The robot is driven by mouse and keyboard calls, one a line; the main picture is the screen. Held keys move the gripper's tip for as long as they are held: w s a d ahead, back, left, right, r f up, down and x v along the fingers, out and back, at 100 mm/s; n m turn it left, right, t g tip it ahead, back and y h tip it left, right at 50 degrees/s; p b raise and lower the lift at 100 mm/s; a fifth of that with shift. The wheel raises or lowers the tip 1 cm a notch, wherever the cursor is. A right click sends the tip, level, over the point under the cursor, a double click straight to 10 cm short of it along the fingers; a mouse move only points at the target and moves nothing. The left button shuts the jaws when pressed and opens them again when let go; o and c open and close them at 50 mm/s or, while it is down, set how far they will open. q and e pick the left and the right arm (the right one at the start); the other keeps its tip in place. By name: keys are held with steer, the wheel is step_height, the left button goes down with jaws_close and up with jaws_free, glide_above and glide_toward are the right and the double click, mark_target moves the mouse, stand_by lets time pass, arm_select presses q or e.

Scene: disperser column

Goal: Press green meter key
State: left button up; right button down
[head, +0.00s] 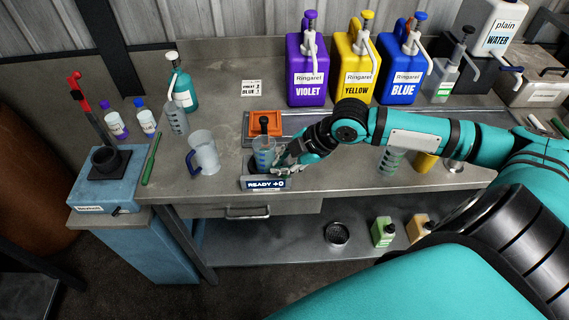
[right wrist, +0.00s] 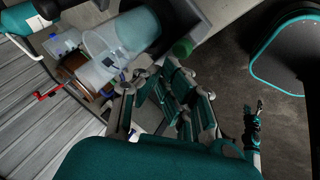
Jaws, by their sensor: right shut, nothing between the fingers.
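The meter (head: 265,183), whose sign reads "READY +0", stands at the bench's front edge. A clear beaker with blue marks (head: 264,152) stands at it, with a dark handle or rod behind. My right gripper (head: 284,160) is just right of the beaker, low over the meter's right side. Its fingers are shut and empty, and they also show in the right wrist view (right wrist: 182,100). I cannot make out a green key in the head view; the gripper covers that side. A green round end (right wrist: 182,47) shows beyond the fingers in the right wrist view; I cannot tell what it belongs to.
A frosted jug (head: 204,153) and a green stick (head: 151,158) are to the left. An orange tray (head: 265,123) is behind the beaker. Violet (head: 307,77), yellow (head: 357,72) and blue (head: 402,70) dispensers line the back. Bare bench lies between jug and meter.

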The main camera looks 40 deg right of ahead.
steer(key=shift+f, duration=0.1)
stand_by(0.4)
steer(key=shift+f, duration=0.3)
steer(key=shift+f, duration=0.55)
stand_by(0.8)
steer(key=shift+r, duration=0.15)
steer(key=shift+r+p, duration=0.8)
steer(key=shift+p, duration=0.4)
step_height(320, 180, up, 5)
steer(key=p, duration=0.5)
steer(key=shift+r, duration=0.1)
